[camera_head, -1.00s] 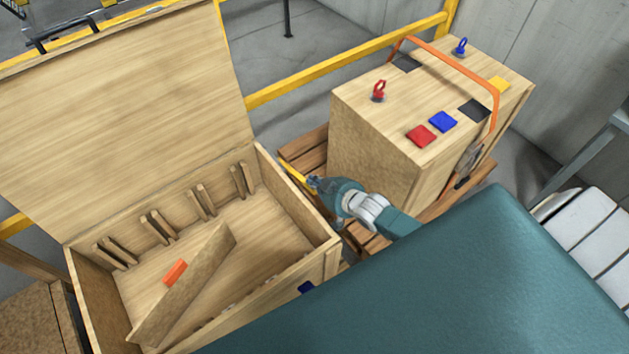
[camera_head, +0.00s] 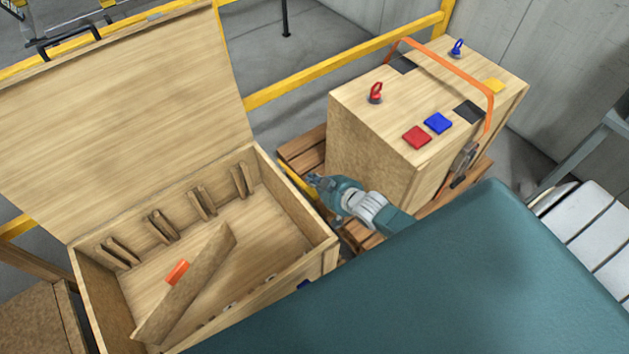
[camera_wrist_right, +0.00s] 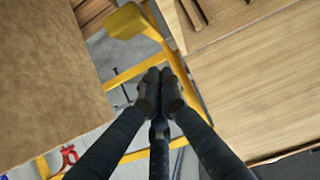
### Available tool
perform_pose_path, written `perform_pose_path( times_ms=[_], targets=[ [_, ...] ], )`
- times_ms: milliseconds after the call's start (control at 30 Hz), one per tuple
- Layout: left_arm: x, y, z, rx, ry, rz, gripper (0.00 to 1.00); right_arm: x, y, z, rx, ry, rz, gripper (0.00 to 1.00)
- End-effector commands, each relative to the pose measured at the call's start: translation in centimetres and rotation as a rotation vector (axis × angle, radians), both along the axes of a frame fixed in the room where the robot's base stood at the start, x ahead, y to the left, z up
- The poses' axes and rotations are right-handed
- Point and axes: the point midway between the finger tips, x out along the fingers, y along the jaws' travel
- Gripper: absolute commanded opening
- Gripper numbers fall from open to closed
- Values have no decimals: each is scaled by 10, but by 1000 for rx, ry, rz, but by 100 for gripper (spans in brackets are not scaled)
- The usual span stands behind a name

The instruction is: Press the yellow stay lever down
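The yellow stay lever (camera_wrist_right: 127,20) shows in the right wrist view as a yellow paddle on a yellow bar, beside the open crate. In the head view a yellow strip (camera_head: 292,180) runs along the crate's right side, partly hidden by my right gripper. My right gripper (camera_head: 314,179) hangs between the open crate (camera_head: 293,200) and the closed box. In the right wrist view its fingertips (camera_wrist_right: 161,78) are together with nothing seen between them. They appear just below the paddle in the picture; I cannot tell whether they touch the lever. My left gripper is not in view.
The closed wooden box (camera_head: 370,140) stands close on the right, with an orange strap (camera_head: 450,62), red and blue eye bolts and coloured pads. The crate's raised lid (camera_head: 120,110) stands at the left. A yellow rail (camera_head: 330,68) runs behind. The gap around my gripper is narrow.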

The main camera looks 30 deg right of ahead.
Motion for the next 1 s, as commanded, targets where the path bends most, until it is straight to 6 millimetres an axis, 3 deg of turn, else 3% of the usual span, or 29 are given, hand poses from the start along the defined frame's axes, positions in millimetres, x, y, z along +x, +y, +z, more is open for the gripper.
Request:
perform_pose_path(
  times_ms=[33, 100, 333, 533, 833, 1000],
  targets=[
    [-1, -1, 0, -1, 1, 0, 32, -21, -2, 0, -1, 11, 1, 0],
    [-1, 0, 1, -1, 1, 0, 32, -36, -4, 7, -1, 11, 1, 0],
    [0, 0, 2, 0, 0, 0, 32, -74, -10, 26, -2, 9, 1, 0],
    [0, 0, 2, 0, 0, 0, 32, -88, -12, 34, -1, 7, 0, 0],
    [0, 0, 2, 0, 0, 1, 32, -89, -12, 34, -2, 7, 1, 0],
    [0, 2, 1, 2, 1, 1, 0, -95, -16, 20, -10, 31, -8, 0]
  ],
)
